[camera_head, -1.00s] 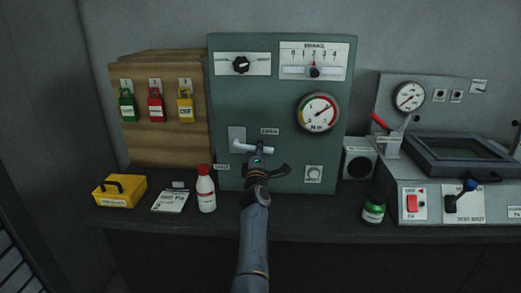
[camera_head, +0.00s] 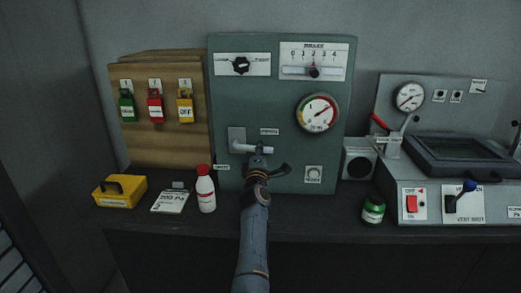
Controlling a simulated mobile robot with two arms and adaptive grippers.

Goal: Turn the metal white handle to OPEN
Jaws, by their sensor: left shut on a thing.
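The white metal handle (camera_head: 243,147) sticks out to the right from a grey plate (camera_head: 236,134) on the green panel (camera_head: 276,95). It lies about level. A small label (camera_head: 269,132) is above and right of it, and another label (camera_head: 221,168) is below and left; both are too small to read surely. My left gripper (camera_head: 259,152) reaches up from below and is shut on the handle near its right end. My arm hides part of the panel's lower edge. My right gripper is not in view.
A gauge (camera_head: 317,112) and a knob (camera_head: 314,173) are right of the handle. A white bottle (camera_head: 205,190) stands on the shelf left of my arm, with a yellow box (camera_head: 120,190) farther left. A green jar (camera_head: 373,210) stands to the right.

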